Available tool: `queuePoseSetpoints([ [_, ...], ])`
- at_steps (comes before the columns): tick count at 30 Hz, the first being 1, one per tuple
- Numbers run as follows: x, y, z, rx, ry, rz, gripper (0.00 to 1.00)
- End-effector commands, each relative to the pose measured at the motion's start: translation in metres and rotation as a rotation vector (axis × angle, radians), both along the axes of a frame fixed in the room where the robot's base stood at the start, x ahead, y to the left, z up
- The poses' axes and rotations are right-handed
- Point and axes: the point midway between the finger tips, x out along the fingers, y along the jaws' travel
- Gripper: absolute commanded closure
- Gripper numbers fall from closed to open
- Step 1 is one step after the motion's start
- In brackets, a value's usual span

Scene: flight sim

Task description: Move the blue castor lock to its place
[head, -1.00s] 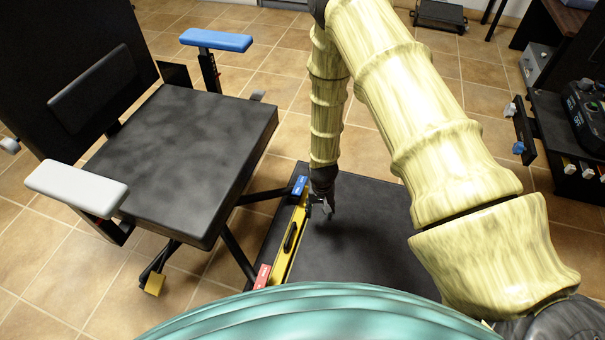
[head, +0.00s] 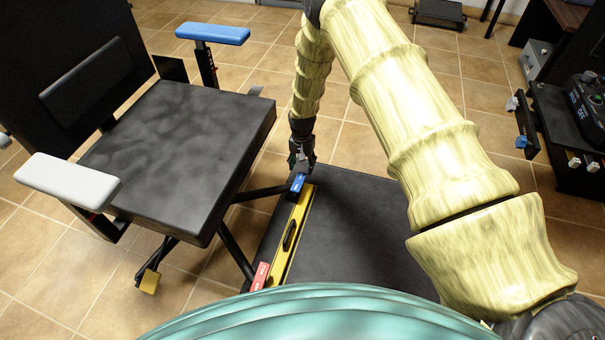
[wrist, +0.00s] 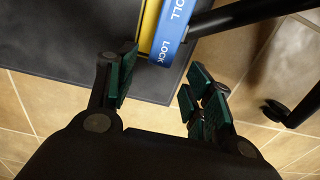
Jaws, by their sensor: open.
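The blue castor lock (head: 298,183) is a small block at the far end of the yellow bar (head: 290,238) on the dark platform. In the wrist view the blue lock (wrist: 173,32) shows the letters "ROLL" and "LOCK". My gripper (head: 301,160) is just beyond the lock's far end in the head view. In the wrist view my gripper (wrist: 160,78) is open and empty, its fingers spread, with the lock ahead of the gap between them. I cannot tell whether a finger touches it. A red block (head: 260,276) sits at the bar's near end.
A dark seat (head: 180,150) with a blue armrest (head: 212,33) and a white armrest (head: 68,181) stands left of the platform (head: 345,225). Black legs (wrist: 255,18) run close to the lock. Tiled floor (head: 265,90) is clear behind the platform.

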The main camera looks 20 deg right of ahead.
Motion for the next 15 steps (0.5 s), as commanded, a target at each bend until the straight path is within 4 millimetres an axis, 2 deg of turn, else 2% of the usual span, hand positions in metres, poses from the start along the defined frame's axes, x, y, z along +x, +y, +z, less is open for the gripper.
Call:
queuePoseSetpoints([
  [1,-0.001,0.0,-0.012,0.001,0.001,0.0,0.48],
  [6,0.0,0.0,-0.031,-0.001,-0.001,0.001,0.48],
  [15,0.0,0.0,-0.041,-0.001,-0.001,0.001,0.48],
])
